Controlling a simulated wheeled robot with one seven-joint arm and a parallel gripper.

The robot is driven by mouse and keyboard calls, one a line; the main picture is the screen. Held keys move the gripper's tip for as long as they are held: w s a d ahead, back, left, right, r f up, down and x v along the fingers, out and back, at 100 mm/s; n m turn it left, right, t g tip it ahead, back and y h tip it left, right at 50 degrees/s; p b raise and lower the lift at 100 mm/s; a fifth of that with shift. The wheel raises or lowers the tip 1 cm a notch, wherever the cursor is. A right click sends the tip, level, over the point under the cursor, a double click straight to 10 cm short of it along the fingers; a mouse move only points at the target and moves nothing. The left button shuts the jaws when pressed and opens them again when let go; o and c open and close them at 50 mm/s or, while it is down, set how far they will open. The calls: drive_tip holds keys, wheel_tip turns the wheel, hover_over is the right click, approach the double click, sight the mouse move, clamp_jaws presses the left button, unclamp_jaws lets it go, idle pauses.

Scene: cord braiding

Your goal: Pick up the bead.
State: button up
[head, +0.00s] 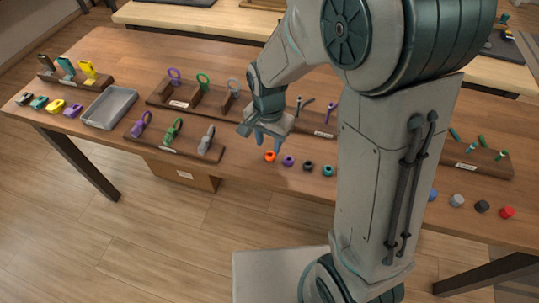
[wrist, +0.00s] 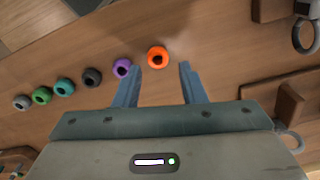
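A row of ring-shaped beads lies on the wooden table. The orange bead (head: 269,156) is at the left end of the row in the head view. In the wrist view the orange bead (wrist: 158,57) lies just beyond my fingertips, between their lines. The purple bead (wrist: 123,68) is beside it, close to one fingertip. A black bead (wrist: 92,77), a teal bead (wrist: 64,87), a green bead (wrist: 42,96) and a grey bead (wrist: 21,103) follow. My gripper (wrist: 160,72) is open and empty, above the table. The task does not say which bead.
Wooden racks with coloured rings and clips (head: 173,141) stand to the left of my gripper. A grey tray (head: 109,107) lies further left. Several small coloured pieces (head: 482,206) sit near the front edge at right.

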sight(270, 150)
drive_tip(key=f, duration=0.4)
drive_tip(key=shift+w+d+f, duration=0.1)
drive_tip(key=shift+d+f, duration=0.15)
drive_tip(key=shift+f, duration=0.05)
drive_tip(key=c, duration=0.7)
drive_tip(key=shift+c, duration=0.2)
drive_tip(key=shift+r, duration=0.15)
drive_tip(key=shift+r, duration=0.65)
wheel_tip(270, 150, up, 3)
drive_tip(key=shift+f, duration=0.1)
drive_tip(key=w+d+r, duration=0.2)
drive_tip(key=d+r, duration=0.4)
drive_tip(key=d, duration=0.5)
drive_tip(key=shift+w+d+r, duration=0.2)
drive_tip(key=shift+r, duration=0.15)
